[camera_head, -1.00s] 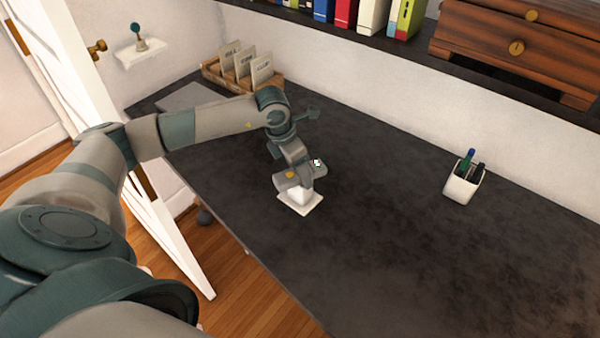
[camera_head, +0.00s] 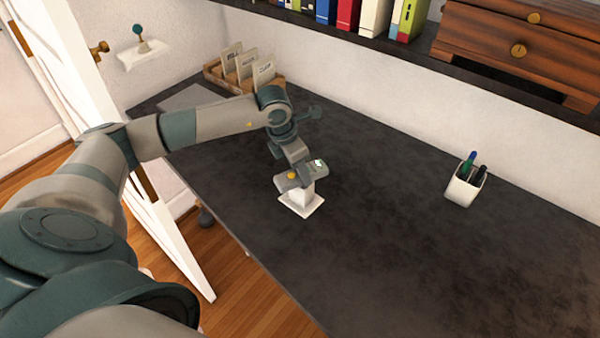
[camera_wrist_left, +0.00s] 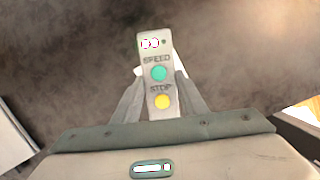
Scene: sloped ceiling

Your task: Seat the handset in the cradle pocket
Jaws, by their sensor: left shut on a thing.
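The handset (camera_wrist_left: 160,88) is a slim grey bar with a teal button marked SPEED, a yellow button marked STOP and a small display at its far end. My left gripper (camera_head: 301,178) is shut on the handset, with a finger on each side of it; the fingers also show in the left wrist view (camera_wrist_left: 160,98). In the head view the handset (camera_head: 318,165) lies roughly level over the white cradle (camera_head: 301,207), a block on a square base on the dark desk. The handset and gripper hide the cradle's pocket, so I cannot tell whether the handset is inside it. My right gripper is not in view.
A white pen cup (camera_head: 463,188) stands on the desk (camera_head: 400,240) to the right. A wooden card rack (camera_head: 240,78) stands at the back left. A shelf with books and a wooden drawer unit (camera_head: 520,45) hangs above.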

